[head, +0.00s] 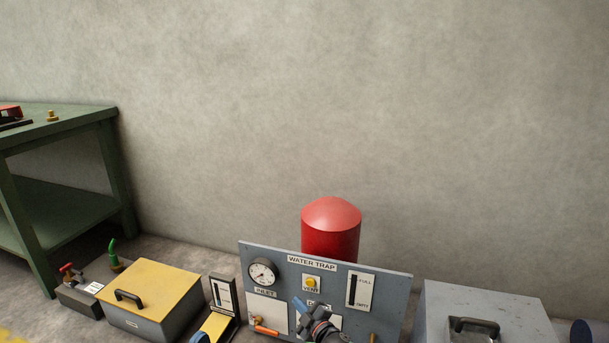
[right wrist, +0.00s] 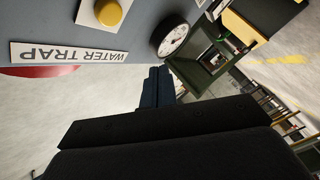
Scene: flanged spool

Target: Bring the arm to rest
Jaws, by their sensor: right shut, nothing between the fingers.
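My right gripper (head: 301,307) is at the bottom middle of the head view, in front of the grey WATER TRAP panel (head: 385,290). Its dark blue fingers are together with nothing between them. In the right wrist view the closed fingers (right wrist: 157,86) point toward the panel's gauge (right wrist: 173,40). The gripper covers part of the lower labels on the panel. My left gripper is in neither view.
A red domed cylinder (head: 331,228) stands behind the panel. A yellow-lidded box (head: 150,285) is on the left, a grey lidded box (head: 480,300) on the right. A green bench (head: 75,123) stands at far left. The wall area above is clear.

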